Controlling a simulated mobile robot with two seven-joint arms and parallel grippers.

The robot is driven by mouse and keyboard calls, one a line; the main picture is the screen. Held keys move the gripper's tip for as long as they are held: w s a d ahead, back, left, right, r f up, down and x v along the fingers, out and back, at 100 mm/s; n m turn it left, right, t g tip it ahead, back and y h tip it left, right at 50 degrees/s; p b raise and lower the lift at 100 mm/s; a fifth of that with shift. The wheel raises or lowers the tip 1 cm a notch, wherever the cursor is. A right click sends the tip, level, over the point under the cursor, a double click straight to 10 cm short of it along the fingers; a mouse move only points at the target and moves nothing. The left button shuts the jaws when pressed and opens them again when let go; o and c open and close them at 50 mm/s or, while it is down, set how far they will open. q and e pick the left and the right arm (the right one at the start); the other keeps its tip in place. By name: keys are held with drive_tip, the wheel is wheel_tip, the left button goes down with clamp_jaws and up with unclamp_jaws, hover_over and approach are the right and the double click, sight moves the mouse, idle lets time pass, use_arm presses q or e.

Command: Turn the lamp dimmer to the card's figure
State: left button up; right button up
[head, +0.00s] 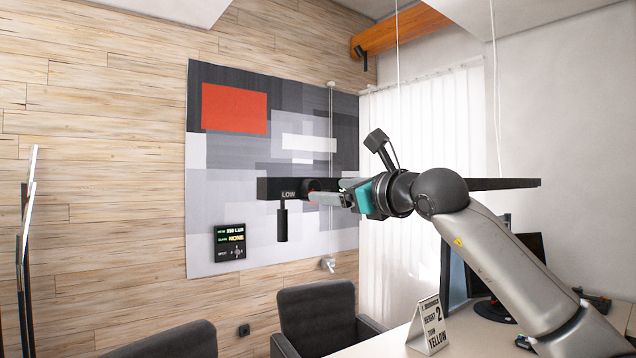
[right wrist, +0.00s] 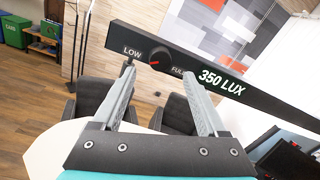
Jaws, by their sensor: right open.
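A long black lamp bar (head: 268,188) hangs across the middle of the head view; its near end shows "LOW". In the right wrist view the bar carries a round black dimmer knob (right wrist: 159,55) with a red mark, set between "LOW" and "FULL", and the text "350 LUX" (right wrist: 221,82). The red mark points toward the lower left. My right gripper (head: 330,191) is open and empty, its fingers aimed at the knob, which shows between and beyond the fingertips. A white card (head: 428,327) on the desk reads "HEIGHT 2" and "TURN YELLOW". My left gripper is out of view.
A small black wall display (head: 229,242) shows "350 LUX" and smaller text. Dark chairs (head: 316,310) stand by the white desk (head: 395,345). Monitors (head: 520,265) stand at the right behind my arm. Thin cords (head: 398,90) hang from the ceiling near the bar.

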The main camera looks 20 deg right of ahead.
sight(314, 189)
drive_tip(key=shift+p+x, duration=0.85)
drive_tip(key=shift+x, duration=2.1)
clamp_jaws()
